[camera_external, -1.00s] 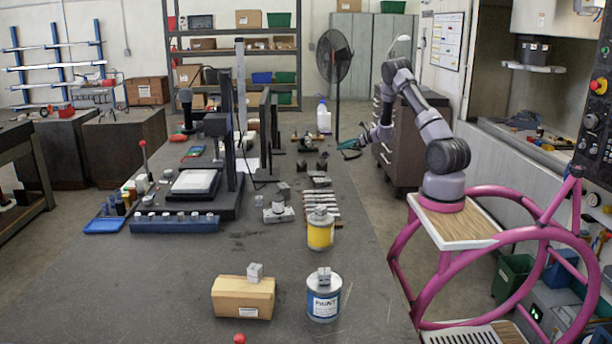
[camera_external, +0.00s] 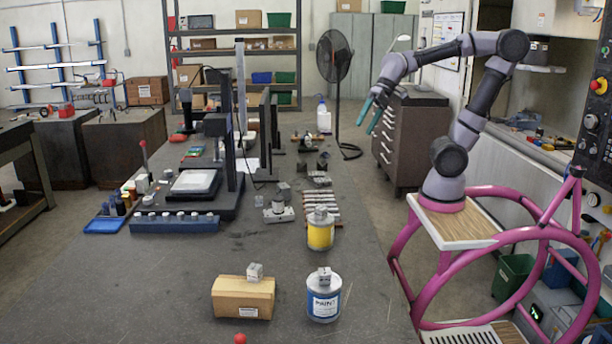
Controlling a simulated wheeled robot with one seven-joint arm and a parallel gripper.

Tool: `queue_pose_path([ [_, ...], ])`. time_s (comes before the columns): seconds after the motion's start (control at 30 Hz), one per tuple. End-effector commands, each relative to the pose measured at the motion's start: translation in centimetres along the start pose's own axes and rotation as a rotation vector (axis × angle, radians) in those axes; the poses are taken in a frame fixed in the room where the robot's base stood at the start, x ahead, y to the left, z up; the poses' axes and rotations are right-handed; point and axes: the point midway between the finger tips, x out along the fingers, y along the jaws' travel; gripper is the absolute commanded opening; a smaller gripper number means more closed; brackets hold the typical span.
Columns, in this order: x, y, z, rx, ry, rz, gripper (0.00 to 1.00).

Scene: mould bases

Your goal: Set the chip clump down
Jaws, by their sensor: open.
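My gripper (camera_external: 370,121), with teal fingers, is raised beyond the right side of the dark bench (camera_external: 285,245). Its fingers point down and left, stand apart and show nothing between them. I cannot pick out the chip clump for certain. Small dark pieces (camera_external: 308,144) lie on the far right part of the bench, left of and below my gripper in the picture. They are too small to tell apart.
A yellow tin (camera_external: 320,233), a blue-and-white paint tin (camera_external: 323,301) and a cardboard box (camera_external: 243,297) stand nearer. A drawer cabinet (camera_external: 412,140) is behind my gripper.

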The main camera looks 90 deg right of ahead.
Motion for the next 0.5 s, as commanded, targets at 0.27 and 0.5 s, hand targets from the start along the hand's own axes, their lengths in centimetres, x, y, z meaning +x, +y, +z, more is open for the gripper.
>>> queue_pose_path([
  [0.27,-2.9,1.2,6.0,-0.451,0.126,0.044,0.85],
  [0.5,-3.1,1.5,6.4,-0.502,0.144,0.051,0.85],
])
